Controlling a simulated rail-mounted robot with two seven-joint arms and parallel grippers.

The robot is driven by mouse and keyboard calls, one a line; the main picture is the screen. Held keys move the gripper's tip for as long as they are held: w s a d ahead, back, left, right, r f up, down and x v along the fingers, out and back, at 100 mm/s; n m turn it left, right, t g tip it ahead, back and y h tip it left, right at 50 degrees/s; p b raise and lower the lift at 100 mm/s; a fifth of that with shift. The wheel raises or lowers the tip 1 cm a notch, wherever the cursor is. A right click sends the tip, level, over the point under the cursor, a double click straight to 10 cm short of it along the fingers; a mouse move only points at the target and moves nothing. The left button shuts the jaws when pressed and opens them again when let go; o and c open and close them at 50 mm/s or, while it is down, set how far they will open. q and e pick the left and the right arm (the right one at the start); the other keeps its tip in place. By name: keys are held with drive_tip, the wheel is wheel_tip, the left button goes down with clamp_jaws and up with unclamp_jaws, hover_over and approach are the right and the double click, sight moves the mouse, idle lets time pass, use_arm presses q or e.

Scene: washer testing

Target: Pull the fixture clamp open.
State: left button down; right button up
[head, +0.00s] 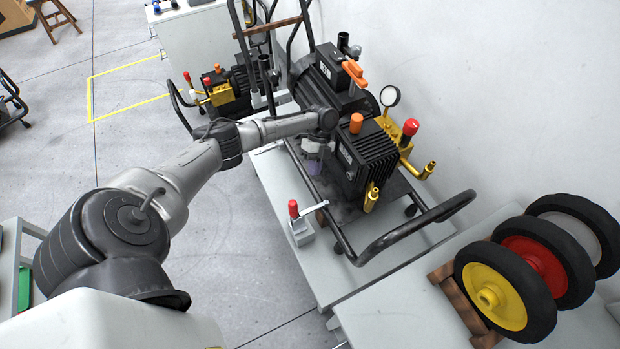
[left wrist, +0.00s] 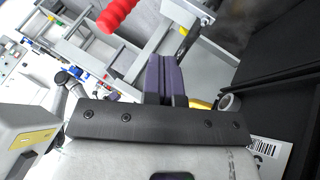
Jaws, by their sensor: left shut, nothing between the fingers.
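The fixture clamp (head: 301,232) sits at the near left edge of the light grey bench. It has a red upright handle grip and a pale arm reaching right toward the pump's frame. In the left wrist view the red grip (left wrist: 117,14) shows at the top, left of the fingertips. My left gripper (head: 313,163) is beside the black pump, above and beyond the clamp, apart from it. Its purple-grey fingers (left wrist: 166,80) are shut together and empty in the left wrist view. My right gripper is not in view.
The black pump (head: 365,158) with its tube frame stands right beside my left gripper. A pressure gauge (head: 390,96) and brass fittings stick out on its right. Several wheels (head: 492,298) stand at the lower right. The bench top (head: 283,181) left of the pump is clear.

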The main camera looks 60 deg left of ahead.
sight(294, 211)
use_arm(q)
drive_tip(key=s+d+f+p, duration=0.1)
drive_tip(key=s+d+f, duration=0.3)
drive_tip(key=s+f, duration=0.2)
drive_tip(key=shift+s+d+f+p, duration=0.25)
drive_tip(key=shift+s+f+p, duration=0.15)
drive_tip(key=shift+s, duration=0.35)
